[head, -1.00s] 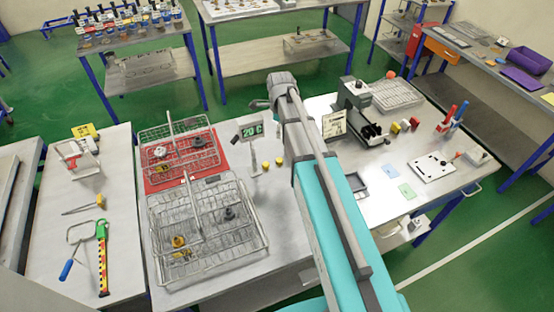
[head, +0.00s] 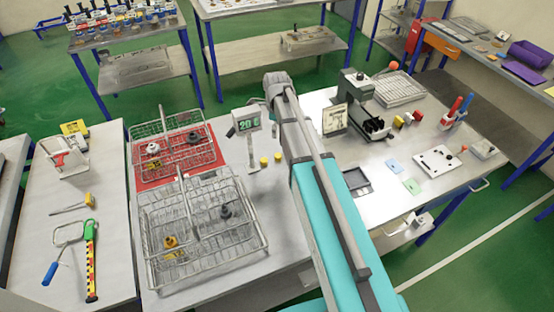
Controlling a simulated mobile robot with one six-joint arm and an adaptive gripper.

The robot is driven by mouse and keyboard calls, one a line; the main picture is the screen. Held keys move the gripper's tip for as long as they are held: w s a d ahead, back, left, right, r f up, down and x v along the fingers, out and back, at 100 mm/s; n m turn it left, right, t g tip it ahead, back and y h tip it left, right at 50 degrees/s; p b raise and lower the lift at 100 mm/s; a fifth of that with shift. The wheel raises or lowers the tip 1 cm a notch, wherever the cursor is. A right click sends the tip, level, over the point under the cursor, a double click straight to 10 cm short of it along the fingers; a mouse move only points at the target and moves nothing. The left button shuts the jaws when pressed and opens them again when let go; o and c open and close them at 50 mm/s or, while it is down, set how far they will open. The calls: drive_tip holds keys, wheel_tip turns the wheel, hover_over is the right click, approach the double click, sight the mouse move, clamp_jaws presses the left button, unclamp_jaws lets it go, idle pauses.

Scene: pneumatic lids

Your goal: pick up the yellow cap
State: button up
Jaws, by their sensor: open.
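Two small yellow round pieces stand side by side on the middle table, a left one (head: 264,161) and a right one (head: 277,158), just left of my arm. Yellow parts show in the front wire basket (head: 170,242) and in the rear basket (head: 154,163). I cannot tell which of these is the yellow cap. My arm reaches forward over the tables, and its far end bends down out of sight. My gripper cannot be made out.
A display on a stand (head: 246,122) is close to the left of my arm. Wire baskets (head: 205,225) fill the left of the middle table. A black-and-grey machine (head: 372,118), a dark tray (head: 356,181) and a white plate (head: 437,161) occupy the right table.

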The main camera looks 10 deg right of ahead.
drive_tip(key=shift+f, duration=0.15)
idle(0.3)
drive_tip(key=b, duration=0.9)
hover_over(278, 155)
drive_tip(key=f, duration=0.8)
drive_tip(key=shift+w+a+f, duration=0.2)
drive_tip(key=shift+a+f, duration=0.05)
drive_tip(key=shift+f, duration=0.15)
drive_tip(key=f+b, duration=0.2)
drive_tip(key=f, duration=0.1)
drive_tip(key=shift+s+d+b, duration=0.1)
drive_tip(key=shift+d+b, duration=0.15)
drive_tip(key=shift+b, duration=0.15)
drive_tip(key=shift+f+b, duration=0.95)
drive_tip(key=c, duration=0.8)
